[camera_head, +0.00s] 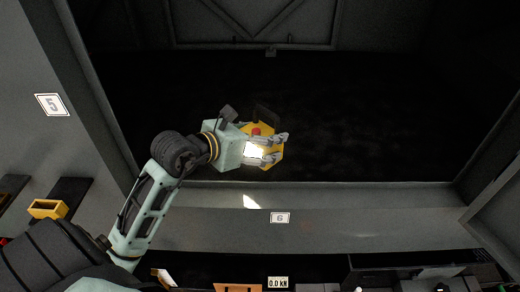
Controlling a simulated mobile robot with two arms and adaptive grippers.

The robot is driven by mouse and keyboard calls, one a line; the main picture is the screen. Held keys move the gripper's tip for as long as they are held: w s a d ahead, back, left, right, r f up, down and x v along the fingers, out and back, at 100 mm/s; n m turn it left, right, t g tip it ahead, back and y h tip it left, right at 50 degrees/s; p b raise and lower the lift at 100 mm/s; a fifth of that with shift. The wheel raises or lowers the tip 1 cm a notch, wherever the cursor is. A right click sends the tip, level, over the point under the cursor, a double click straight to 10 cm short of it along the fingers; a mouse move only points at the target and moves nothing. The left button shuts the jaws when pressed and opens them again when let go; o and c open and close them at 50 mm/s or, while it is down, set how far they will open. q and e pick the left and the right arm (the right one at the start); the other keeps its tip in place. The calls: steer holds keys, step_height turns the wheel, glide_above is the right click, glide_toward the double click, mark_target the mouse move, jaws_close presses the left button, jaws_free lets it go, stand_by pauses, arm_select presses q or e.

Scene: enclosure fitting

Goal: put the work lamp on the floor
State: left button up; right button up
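The work lamp (273,154) is yellow with a black handle and a red part on it. It glows bright white on its near side. My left gripper (283,147) reaches in from the lower left, its fingers closed over the lamp. The lamp appears held up in front of a large dark area (370,130), which looks like the floor beyond the ledge. I cannot tell the lamp's height above it. My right gripper is not in view.
A grey ledge marked 6 (350,196) runs across below the lamp, with a bright light patch on it. A grey wall marked 5 (75,150) stands at left. A yellow open box (47,209) sits at far left. Several items line the bottom edge. The dark area looks clear.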

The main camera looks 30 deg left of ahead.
arm_select(q)
steer(key=w+a+f, duration=0.2)
steer(key=w+a+f+b, duration=0.1)
steer(key=w+a+f, duration=0.1)
steer(key=w+f, duration=0.1)
steer(key=w+a+f+b, duration=0.1)
steer(key=w+a+f, duration=0.1)
steer(key=f, duration=0.1)
steer(key=shift+w+a+f, duration=0.15)
steer(key=shift+a+f, duration=0.05)
steer(key=shift+f, duration=0.05)
steer(key=shift+f+b, duration=0.3)
steer(key=shift+f, duration=0.2)
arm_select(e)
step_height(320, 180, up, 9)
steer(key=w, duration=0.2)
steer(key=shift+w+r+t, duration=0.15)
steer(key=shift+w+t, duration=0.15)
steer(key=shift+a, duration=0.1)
arm_select(q)
steer(key=o, duration=1.9)
steer(key=shift+f, duration=0.25)
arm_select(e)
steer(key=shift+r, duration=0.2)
arm_select(q)
steer(key=shift+o, duration=0.2)
steer(key=shift+r, duration=0.1)
